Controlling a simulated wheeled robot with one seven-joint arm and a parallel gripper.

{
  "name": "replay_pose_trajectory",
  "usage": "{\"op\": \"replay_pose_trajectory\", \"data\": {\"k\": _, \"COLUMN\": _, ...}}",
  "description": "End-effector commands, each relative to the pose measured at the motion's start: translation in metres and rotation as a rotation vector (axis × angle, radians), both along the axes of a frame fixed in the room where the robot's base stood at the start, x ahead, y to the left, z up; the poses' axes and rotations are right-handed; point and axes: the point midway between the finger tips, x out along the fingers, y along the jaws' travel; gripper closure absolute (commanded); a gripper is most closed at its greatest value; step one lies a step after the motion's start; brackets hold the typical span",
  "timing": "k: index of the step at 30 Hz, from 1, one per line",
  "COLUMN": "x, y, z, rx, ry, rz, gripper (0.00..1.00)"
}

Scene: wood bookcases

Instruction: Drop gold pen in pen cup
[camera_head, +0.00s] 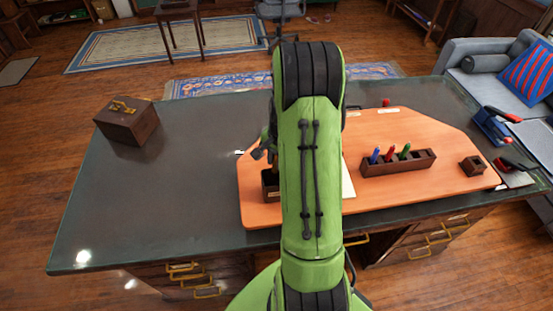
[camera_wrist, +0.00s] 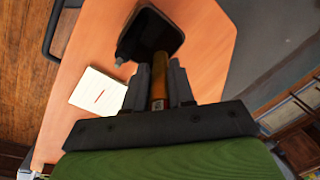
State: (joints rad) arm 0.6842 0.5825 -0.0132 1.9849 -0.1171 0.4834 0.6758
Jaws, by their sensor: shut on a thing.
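My gripper (camera_wrist: 160,76) is shut on the gold pen (camera_wrist: 158,92), which points away from the palm between the two dark fingers. The pen cup (camera_wrist: 150,36), a dark open-topped box, lies just beyond the fingertips in the wrist view. The pen's far end overlaps the cup's near side there; I cannot tell whether it is inside. In the head view the cup (camera_head: 269,190) stands on the orange desk mat (camera_head: 400,135), partly hidden behind my green arm. My gripper (camera_head: 264,147) is just above it, mostly hidden, and the pen cannot be made out.
A wooden holder (camera_head: 398,163) with blue, red and green pens stands right of my arm. A small dark box (camera_head: 472,166) sits farther right. A white paper (camera_wrist: 98,92) lies near the cup. A brown chest (camera_head: 127,121) stands left; the dark desk between is clear.

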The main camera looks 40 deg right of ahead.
Motion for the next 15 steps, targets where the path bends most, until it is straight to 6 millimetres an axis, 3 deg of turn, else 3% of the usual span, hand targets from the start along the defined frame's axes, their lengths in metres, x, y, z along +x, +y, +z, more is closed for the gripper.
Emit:
{"op": "replay_pose_trajectory", "data": {"k": 5, "x": -0.0019, "y": 0.0014, "z": -0.0016, "rx": 0.005, "ry": 0.008, "rz": 0.000, "gripper": 1.00}}
{"op": "replay_pose_trajectory", "data": {"k": 6, "x": -0.0021, "y": 0.0015, "z": -0.0017, "rx": 0.006, "ry": 0.008, "rz": 0.000, "gripper": 0.74}}
{"op": "replay_pose_trajectory", "data": {"k": 11, "x": -0.0020, "y": 0.0015, "z": -0.0015, "rx": 0.006, "ry": 0.008, "rz": 0.000, "gripper": 0.49}}
{"op": "replay_pose_trajectory", "data": {"k": 15, "x": -0.0016, "y": 0.0012, "z": -0.0010, "rx": 0.005, "ry": 0.006, "rz": 0.000, "gripper": 0.47}}
